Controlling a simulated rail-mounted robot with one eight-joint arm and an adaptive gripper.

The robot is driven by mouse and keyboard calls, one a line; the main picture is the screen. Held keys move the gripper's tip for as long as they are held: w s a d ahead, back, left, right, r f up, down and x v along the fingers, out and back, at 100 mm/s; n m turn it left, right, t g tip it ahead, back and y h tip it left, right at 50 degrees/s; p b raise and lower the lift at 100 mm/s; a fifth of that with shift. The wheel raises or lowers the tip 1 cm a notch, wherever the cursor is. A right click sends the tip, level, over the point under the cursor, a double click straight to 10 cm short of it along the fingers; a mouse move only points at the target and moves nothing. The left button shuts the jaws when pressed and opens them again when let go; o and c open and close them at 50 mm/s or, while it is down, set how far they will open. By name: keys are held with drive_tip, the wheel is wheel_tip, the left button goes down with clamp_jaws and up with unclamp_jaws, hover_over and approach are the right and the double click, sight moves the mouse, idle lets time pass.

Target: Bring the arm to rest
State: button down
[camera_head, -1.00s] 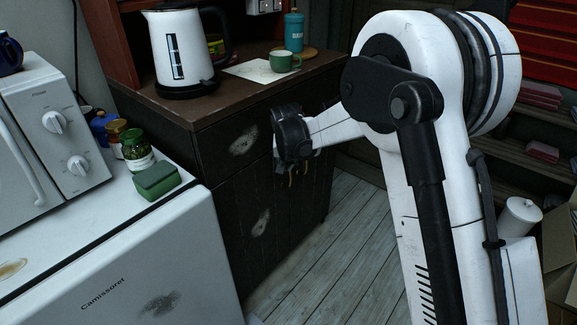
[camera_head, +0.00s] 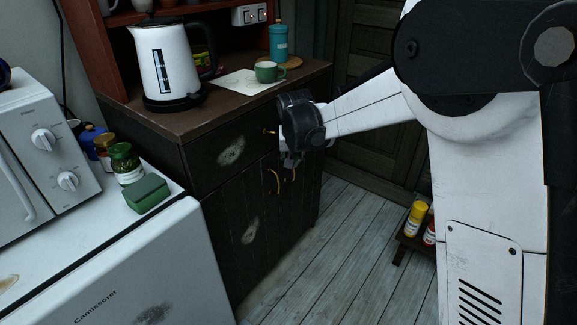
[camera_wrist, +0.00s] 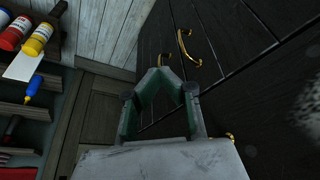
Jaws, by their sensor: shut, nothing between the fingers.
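My gripper (camera_head: 291,160) hangs in front of the dark wooden cabinet (camera_head: 235,200) in the head view, fingers pointing down and empty. In the wrist view my gripper (camera_wrist: 163,75) shows its two fingers closed together at the tips with nothing between them. The cabinet's brass door handles (camera_wrist: 186,48) show just beyond the fingers. I cannot tell exactly how far the gripper is from the cabinet front.
On the cabinet top stand a white kettle (camera_head: 167,62), a green cup (camera_head: 269,72) and a teal bottle (camera_head: 278,42). A white appliance (camera_head: 150,265) with a green sponge (camera_head: 147,193) and jars is at left.

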drive_tip(key=s+d+r+t+p, duration=0.1)
drive_tip(key=s+d+r+p, duration=0.3)
drive_tip(key=s+d+r, duration=1.2)
drive_tip(key=s+d+r+p, duration=0.1)
drive_tip(key=s+d, duration=0.2)
drive_tip(key=s, duration=0.4)
drive_tip(key=s+d+r+m+t+p, duration=0.1)
drive_tip(key=s+d, duration=0.2)
drive_tip(key=s, duration=0.4)
drive_tip(key=s+d+r+p, duration=0.1)
drive_tip(key=s+d, duration=0.2)
drive_tip(key=s, duration=0.4)
drive_tip(key=shift+d+t+h+p, duration=0.2)
drive_tip(key=shift+t+h+p, duration=0.1)
drive_tip(key=shift+t, duration=0.1)
drive_tip(key=shift+s, duration=0.1)
